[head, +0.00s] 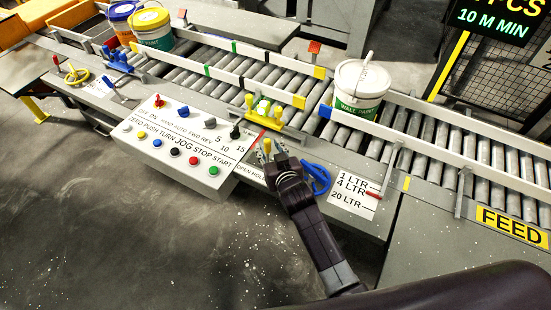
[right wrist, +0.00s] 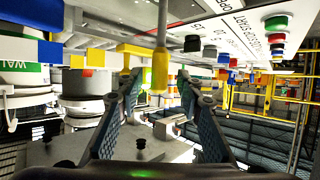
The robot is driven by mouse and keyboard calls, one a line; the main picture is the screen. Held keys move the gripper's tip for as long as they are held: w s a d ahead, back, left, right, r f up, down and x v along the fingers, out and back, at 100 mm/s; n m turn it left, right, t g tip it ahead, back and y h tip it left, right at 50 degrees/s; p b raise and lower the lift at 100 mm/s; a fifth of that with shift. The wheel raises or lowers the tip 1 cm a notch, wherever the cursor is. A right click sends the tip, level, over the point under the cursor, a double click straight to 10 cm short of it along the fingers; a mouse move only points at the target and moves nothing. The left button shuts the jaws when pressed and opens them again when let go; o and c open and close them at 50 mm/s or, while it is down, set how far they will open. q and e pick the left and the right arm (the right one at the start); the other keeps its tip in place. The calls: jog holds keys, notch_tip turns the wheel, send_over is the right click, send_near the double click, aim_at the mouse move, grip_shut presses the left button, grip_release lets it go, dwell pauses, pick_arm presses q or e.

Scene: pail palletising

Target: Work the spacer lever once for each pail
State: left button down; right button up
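The spacer lever's yellow grip (head: 267,146) stands by the OPEN/HOLD plate, right of the button panel. My right gripper (head: 268,152) is at it, fingers apart. In the right wrist view, the yellow grip (right wrist: 160,70) shows between the spread fingertips (right wrist: 158,86), with gaps on both sides; contact cannot be seen. A white pail (head: 360,90) with a green WALL PAINT label stands upright on the rollers, right of the yellow spacer bracket (head: 264,112). My left gripper is not in view.
The button panel (head: 178,140) lies left of my right gripper. A blue handle (head: 316,179) is close on its right, and a litre-scale plate (head: 354,192) with a red pointer lies beyond. White guide rails border the rollers. The floor in front is clear.

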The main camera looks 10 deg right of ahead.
jog(key=v, duration=0.9)
jog(key=shift+s, duration=0.1)
